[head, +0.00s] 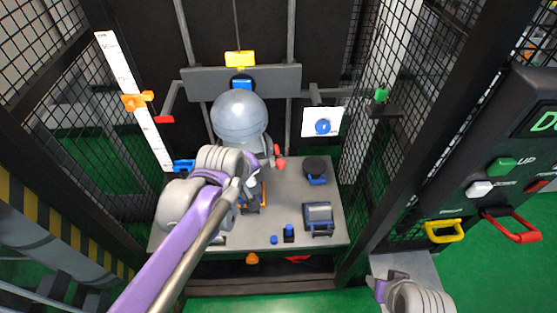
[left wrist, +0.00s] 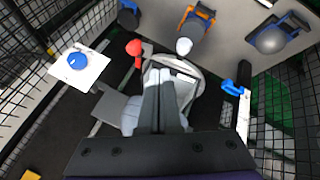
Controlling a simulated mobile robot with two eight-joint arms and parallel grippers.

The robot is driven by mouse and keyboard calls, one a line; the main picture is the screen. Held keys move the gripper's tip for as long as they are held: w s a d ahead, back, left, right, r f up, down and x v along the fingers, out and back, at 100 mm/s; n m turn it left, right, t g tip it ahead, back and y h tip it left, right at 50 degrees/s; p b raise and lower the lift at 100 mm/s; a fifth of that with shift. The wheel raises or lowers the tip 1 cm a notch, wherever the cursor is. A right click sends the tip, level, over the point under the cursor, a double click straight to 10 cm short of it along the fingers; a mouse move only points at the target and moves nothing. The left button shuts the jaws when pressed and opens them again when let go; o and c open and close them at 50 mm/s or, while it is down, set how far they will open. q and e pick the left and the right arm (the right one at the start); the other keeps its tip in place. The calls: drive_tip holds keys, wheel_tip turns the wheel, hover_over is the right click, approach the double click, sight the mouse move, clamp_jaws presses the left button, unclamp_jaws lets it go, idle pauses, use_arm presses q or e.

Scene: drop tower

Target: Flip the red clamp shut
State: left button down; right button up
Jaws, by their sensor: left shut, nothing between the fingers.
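The red clamp (head: 279,161) is at the right of the grey sphere (head: 239,115), low down near the table. In the left wrist view the clamp (left wrist: 135,50) shows a red knob on a short red arm, left of my fingertips. My left gripper (head: 254,186) reaches in over the table, just left of the clamp and apart from it. In the left wrist view the gripper (left wrist: 158,74) is shut and empty, in front of a pale rounded body. My right gripper (head: 377,284) is at the lower right, far from the clamp; its fingers are too small to read.
A white card with a blue disc (head: 322,123) stands right of the sphere. Mesh walls close both sides. A control panel (head: 520,170) is at right.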

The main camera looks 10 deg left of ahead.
sight(280, 163)
use_arm(q)
drive_tip(key=shift+s, duration=0.15)
drive_tip(key=w+d+f, duration=0.3)
drive_tip(key=w+f, duration=0.5)
drive_tip(key=w, duration=0.1)
drive_tip(key=shift+f+b, duration=0.15)
drive_tip(key=shift+b, duration=0.3)
